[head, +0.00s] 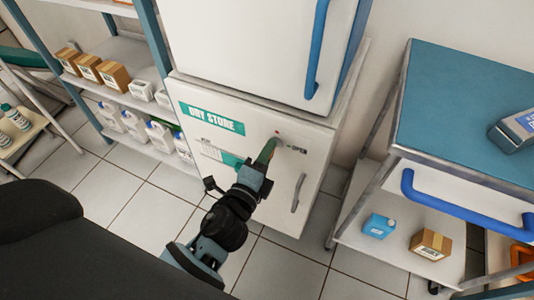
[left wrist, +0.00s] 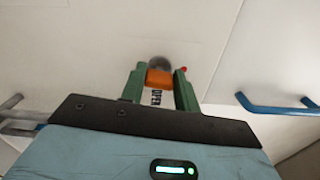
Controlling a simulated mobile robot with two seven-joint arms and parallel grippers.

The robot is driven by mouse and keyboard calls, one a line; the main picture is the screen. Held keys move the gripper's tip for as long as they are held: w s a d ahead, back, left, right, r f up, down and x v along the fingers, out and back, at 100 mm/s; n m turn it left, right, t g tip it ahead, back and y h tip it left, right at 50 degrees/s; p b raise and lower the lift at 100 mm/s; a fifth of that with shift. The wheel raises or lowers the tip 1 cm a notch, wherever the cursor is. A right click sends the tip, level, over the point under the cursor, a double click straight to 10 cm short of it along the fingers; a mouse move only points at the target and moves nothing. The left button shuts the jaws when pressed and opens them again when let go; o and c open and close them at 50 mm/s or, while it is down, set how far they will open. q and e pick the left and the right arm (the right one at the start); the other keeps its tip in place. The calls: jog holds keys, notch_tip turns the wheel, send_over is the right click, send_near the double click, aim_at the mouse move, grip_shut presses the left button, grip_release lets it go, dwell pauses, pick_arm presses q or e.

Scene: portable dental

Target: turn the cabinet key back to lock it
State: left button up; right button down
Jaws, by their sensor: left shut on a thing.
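The white cabinet (head: 190,100) has a green DRY STORE sign and a door handle (head: 298,192). Its lock (head: 280,141) sits on the front, beside a small red mark and the word OPEN. My left gripper (head: 268,152) reaches the lock, its green fingers in front of it. In the left wrist view the fingers are shut on an orange key head (left wrist: 158,78), right in front of the dark round lock (left wrist: 159,62). A red dot shows by the right fingertip. The key's shaft is hidden, and I cannot tell its turn angle. My right gripper is not in view.
A white unit with a blue handle (head: 316,50) stands above the cabinet. A blue-topped cart (head: 455,100) stands at right, with a small blue container (head: 378,226) and a carton (head: 430,244) below. Shelves with cartons and white bottles stand at left. Tiled floor is clear in front.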

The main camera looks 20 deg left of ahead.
pick_arm(q)
jog(key=shift+n, duration=0.7)
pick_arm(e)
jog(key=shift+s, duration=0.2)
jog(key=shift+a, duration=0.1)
pick_arm(q)
jog(key=o, duration=1)
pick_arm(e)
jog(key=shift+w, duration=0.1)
